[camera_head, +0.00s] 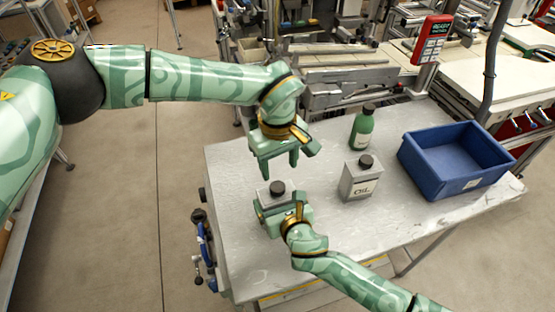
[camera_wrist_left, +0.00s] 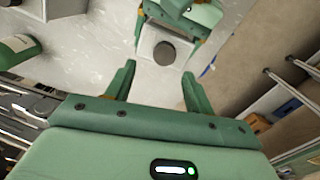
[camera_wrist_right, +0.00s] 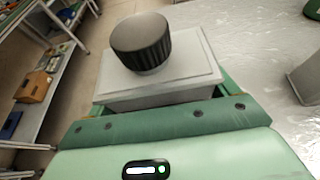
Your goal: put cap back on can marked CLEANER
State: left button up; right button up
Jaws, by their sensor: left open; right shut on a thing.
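A grey rectangular can (camera_wrist_right: 160,85) with a ribbed black cap (camera_wrist_right: 141,42) on its top is held in my right gripper (camera_head: 277,208). Its label is hidden, so I cannot read whether it says CLEANER. In the right wrist view a bit of pale neck shows under the cap; I cannot tell whether the cap is tight. My left gripper (camera_head: 275,168) is open and empty, pointing down just above the held can. The left wrist view shows the cap (camera_wrist_left: 164,52) beyond and between its open fingers, apart from them.
A grey can marked OIL (camera_head: 361,182) with a black cap stands on the metal table (camera_head: 390,222). A green bottle (camera_head: 362,132) with a dark cap stands behind it. A blue bin (camera_head: 432,175) is at the right. The table's front middle is clear.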

pick_arm(q)
jog(key=n, duration=0.6)
jog(key=shift+r, duration=0.2)
jog(key=n, duration=0.3)
jog(key=shift+r+n, duration=0.1)
jog(key=shift+n, duration=0.2)
jog(key=n, duration=0.5)
jog(key=shift+r+n, duration=0.15)
jog(key=shift+n, duration=0.25)
jog(key=n, duration=0.3)
jog(key=shift+r, duration=0.1)
jog(key=n, duration=0.6)
jog(key=shift+r, duration=0.1)
jog(key=n, duration=0.3)
jog(key=shift+s, duration=0.1)
jog(key=n, duration=0.5)
jog(key=shift+a+n, duration=0.15)
jog(key=shift+n, duration=0.15)
jog(key=n, duration=0.5)
